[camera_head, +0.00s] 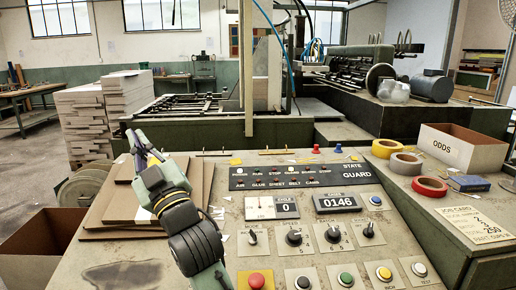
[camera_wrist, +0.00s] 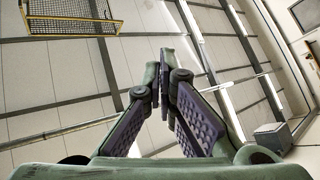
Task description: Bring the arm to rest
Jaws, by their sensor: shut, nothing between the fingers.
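My arm rises in front of the control panel (camera_head: 290,220) in the head view. Part of the panel and boards is hidden behind my arm.
The panel carries several knobs and coloured buttons, a counter (camera_head: 337,202) and a key switch block. An ODDS box (camera_head: 462,148), tape rolls (camera_head: 430,186) and a job card (camera_head: 478,222) lie on the right ledge. An open cardboard box (camera_head: 38,240) stands lower left. The feeder machine is behind.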

